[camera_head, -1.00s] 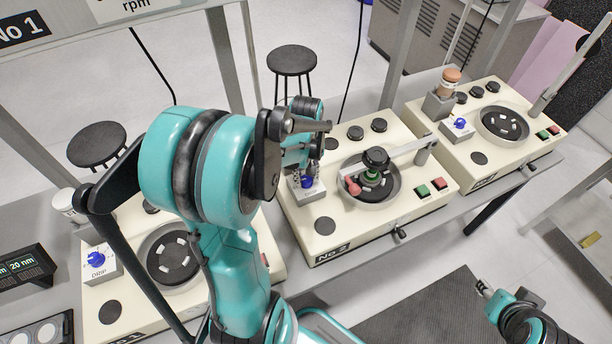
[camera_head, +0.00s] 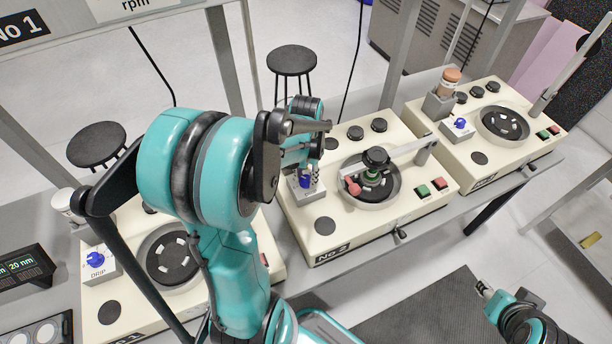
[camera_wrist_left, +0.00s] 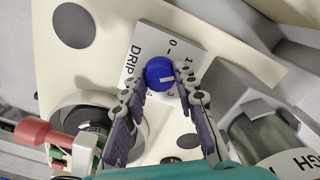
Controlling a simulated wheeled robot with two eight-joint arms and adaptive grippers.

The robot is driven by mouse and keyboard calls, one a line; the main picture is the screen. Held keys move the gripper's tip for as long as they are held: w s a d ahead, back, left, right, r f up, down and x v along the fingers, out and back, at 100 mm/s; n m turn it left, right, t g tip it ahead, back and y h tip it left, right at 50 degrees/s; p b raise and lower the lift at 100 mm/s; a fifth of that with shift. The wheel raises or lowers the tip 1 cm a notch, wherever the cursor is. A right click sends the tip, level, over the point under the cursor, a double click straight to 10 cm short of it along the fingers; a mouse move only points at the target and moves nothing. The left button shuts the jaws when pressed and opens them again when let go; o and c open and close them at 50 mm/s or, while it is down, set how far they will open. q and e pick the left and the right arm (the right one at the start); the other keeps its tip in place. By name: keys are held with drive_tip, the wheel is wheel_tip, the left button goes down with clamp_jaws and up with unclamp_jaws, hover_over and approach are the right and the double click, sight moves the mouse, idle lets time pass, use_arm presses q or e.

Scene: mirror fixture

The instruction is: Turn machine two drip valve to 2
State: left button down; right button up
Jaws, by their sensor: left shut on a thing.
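Machine two (camera_head: 330,235), marked No 2, stands in the middle of the head view. Its grey drip block (camera_head: 308,194) carries the blue drip valve knob (camera_head: 305,182), which also shows in the left wrist view (camera_wrist_left: 159,73). A white line on the knob points right and slightly down there, towards the right finger. DRIP, 0, 1 and 4 show on the block; the fingers cover part of the scale. My left gripper (camera_wrist_left: 162,82) is shut on the knob, one finger on each side. My right gripper (camera_head: 484,288) hangs low at the right, away from the machines; its fingers are too small to judge.
Machine one (camera_head: 110,315) stands left, partly behind my left arm; a third machine (camera_head: 515,160) stands right. In the wrist view, a grey cylinder (camera_wrist_left: 262,135) is close to the right finger.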

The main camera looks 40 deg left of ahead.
sight(306, 179)
use_arm(q)
drive_tip(key=m, duration=0.6)
drive_tip(key=shift+m, duration=0.4)
idle(0.4)
drive_tip(key=c, duration=1.2)
unclamp_jaws()
wheel_tip(306, 179, up, 12)
